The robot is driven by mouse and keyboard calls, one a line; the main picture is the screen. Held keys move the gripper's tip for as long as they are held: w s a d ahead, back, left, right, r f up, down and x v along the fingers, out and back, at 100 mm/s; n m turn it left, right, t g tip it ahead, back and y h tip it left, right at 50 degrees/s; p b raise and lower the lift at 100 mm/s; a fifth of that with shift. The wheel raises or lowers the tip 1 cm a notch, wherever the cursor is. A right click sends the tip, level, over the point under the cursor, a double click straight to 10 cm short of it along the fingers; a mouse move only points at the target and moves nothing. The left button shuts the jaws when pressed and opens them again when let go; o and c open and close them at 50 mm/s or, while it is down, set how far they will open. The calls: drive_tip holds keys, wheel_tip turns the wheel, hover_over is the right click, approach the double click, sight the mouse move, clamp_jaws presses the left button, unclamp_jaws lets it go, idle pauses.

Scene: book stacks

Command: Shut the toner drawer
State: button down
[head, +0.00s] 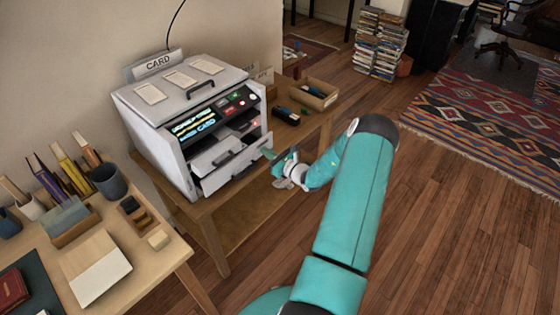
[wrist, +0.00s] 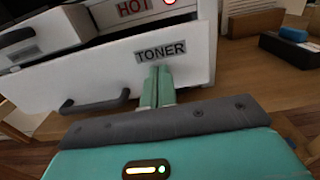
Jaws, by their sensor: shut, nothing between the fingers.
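The toner drawer (head: 238,172) is a white drawer low in the front of the grey-white copier (head: 160,125), and its front stands out from the body. In the wrist view the drawer front (wrist: 190,70) carries a TONER label and a dark bar handle (wrist: 95,103) at its left. My gripper (head: 268,154) is at the right end of that front. Its two green fingers (wrist: 157,84) are together and empty, pointing at the front just below the label, right of the handle. Whether the tips touch it I cannot tell.
A HOT label (wrist: 133,8) sits above the drawer. A wooden tray (head: 318,97) and a dark device (head: 286,115) lie on the copier's table, right of the copier.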

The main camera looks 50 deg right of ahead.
drive_tip(key=w, duration=0.5)
drive_tip(key=shift+w+a, duration=0.15)
drive_tip(key=shift+w, duration=0.25)
drive_tip(key=shift+w+r, duration=0.15)
drive_tip(key=shift+w, duration=0.2)
